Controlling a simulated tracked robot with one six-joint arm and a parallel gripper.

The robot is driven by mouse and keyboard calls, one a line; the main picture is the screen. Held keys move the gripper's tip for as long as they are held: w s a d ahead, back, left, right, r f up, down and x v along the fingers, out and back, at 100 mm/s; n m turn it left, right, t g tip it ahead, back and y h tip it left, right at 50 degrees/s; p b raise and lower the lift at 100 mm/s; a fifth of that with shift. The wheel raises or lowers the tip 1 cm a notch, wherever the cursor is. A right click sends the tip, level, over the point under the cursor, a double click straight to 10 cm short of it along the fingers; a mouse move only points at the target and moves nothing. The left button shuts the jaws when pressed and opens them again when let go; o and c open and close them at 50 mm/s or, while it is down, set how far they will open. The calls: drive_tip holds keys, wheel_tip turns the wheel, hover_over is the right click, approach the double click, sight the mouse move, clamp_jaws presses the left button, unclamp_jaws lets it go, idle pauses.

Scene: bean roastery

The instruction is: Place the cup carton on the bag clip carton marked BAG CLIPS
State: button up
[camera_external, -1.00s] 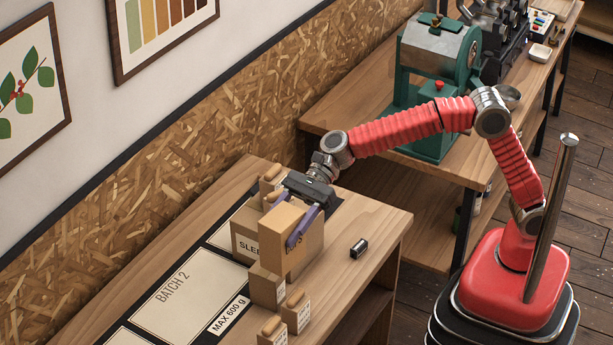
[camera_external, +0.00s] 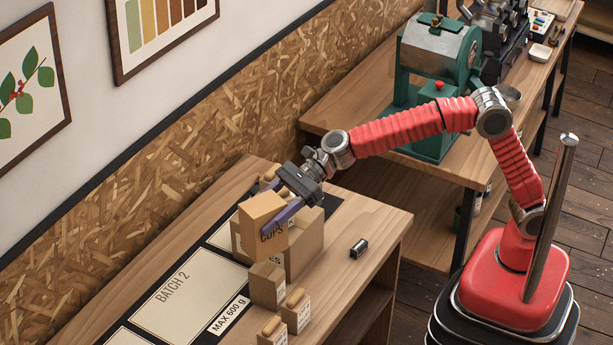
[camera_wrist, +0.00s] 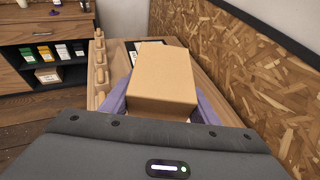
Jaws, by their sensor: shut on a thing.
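The cup carton (camera_external: 258,215) is a brown box with CUPS on its side, slightly tilted in the outside view. My gripper (camera_external: 283,210) is shut on it, its purple fingers along its sides. The wrist view shows the cup carton (camera_wrist: 163,75) between the two fingers (camera_wrist: 160,100). It appears above other cartons: a larger brown carton (camera_external: 306,240) at right and one at left (camera_external: 236,240), partly hidden. A smaller brown carton (camera_external: 267,287) stands in front. I cannot read BAG CLIPS on any carton, and cannot tell whether the cup carton touches those below.
Small wooden-topped boxes (camera_external: 297,309) stand near the front of the bench. A BATCH 2 panel (camera_external: 170,290) and a MAX 600 g label (camera_external: 230,315) lie left of the cartons. A small dark object (camera_external: 359,248) lies on bare wood at right. The chipboard wall (camera_external: 200,145) runs behind.

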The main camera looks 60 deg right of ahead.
sight(249, 253)
drive_tip(key=shift+f, duration=2)
drive_tip(key=shift+f, duration=1.9)
drive_tip(key=o, duration=1.2)
drive_tip(key=shift+f, duration=0.1)
drive_tip(key=shift+d, duration=0.1)
